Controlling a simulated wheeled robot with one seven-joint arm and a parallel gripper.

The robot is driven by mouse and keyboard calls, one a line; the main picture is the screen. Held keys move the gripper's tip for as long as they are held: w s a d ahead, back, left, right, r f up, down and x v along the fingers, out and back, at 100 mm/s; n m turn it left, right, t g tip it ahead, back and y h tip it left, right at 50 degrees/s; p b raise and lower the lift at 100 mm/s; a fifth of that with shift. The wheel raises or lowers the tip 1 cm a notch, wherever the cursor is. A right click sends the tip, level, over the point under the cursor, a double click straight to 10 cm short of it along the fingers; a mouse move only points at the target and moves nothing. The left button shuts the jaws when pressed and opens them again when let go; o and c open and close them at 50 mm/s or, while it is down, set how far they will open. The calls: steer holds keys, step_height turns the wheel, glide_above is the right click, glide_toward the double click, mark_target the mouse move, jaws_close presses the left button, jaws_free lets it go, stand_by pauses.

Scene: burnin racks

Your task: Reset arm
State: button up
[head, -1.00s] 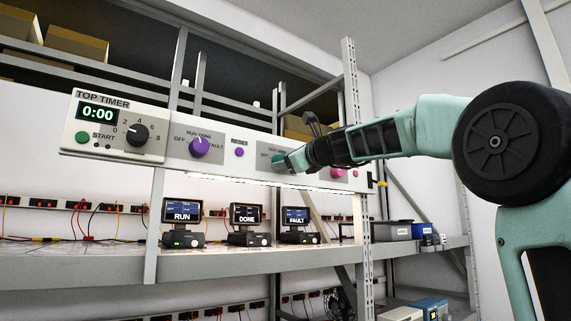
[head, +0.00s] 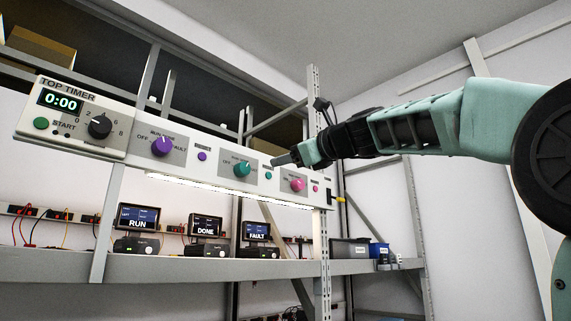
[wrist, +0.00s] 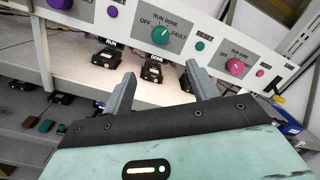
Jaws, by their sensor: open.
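My gripper (head: 284,160) is in front of the control panel (head: 210,134), near the small teal button and the pink knob (head: 298,185). In the wrist view its two fingers (wrist: 159,93) stand apart with nothing between them. The teal knob (head: 242,169) shows uncovered to the left of my gripper. In the wrist view the teal knob (wrist: 160,36) is above the fingers, its pointer tilted up to the right. The purple knob (head: 162,146) is further left. I cannot tell whether my gripper touches the panel.
Screens reading RUN (head: 136,218), DONE (head: 206,225) and FAULT (head: 257,231) stand on the shelf (head: 170,267) below the panel. The timer (head: 62,102) at the left end reads 0:00. A rack post (head: 318,150) rises beside the panel's right end. Open space lies in front of the right wall.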

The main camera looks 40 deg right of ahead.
stand_by(0.5)
steer(key=w+a+f+n+g+y, duration=0.2)
steer(key=w+a+f+n+g, duration=0.15)
steer(key=a+f, duration=0.45)
steer(key=w+a+f+n+g+y, duration=0.25)
steer(key=a+f+n, duration=0.25)
steer(key=f, duration=0.7)
steer(key=s+a+f+n+g, duration=0.1)
steer(key=a+f+n+g, duration=0.1)
steer(key=a+f+n, duration=0.4)
steer(key=s+a+f+n+g, duration=0.15)
steer(key=a+f, duration=0.25)
steer(key=f, duration=0.4)
steer(key=s+a+f+n+g+h, duration=0.1)
steer(key=s+a+f+n+g, duration=0.25)
steer(key=s+f+n, duration=0.4)
steer(key=s+a+f+n+g+h, duration=0.1)
steer(key=s+a+f+n+g, duration=0.3)
steer(key=f, duration=0.7)
steer(key=s+d+f+n+g+h, duration=0.1)
steer(key=s+f+n+h, duration=0.1)
steer(key=s+f+n, duration=0.7)
steer(key=s+f, duration=0.1)
steer(key=s, duration=0.4)
steer(key=shift+g, duration=0.4)
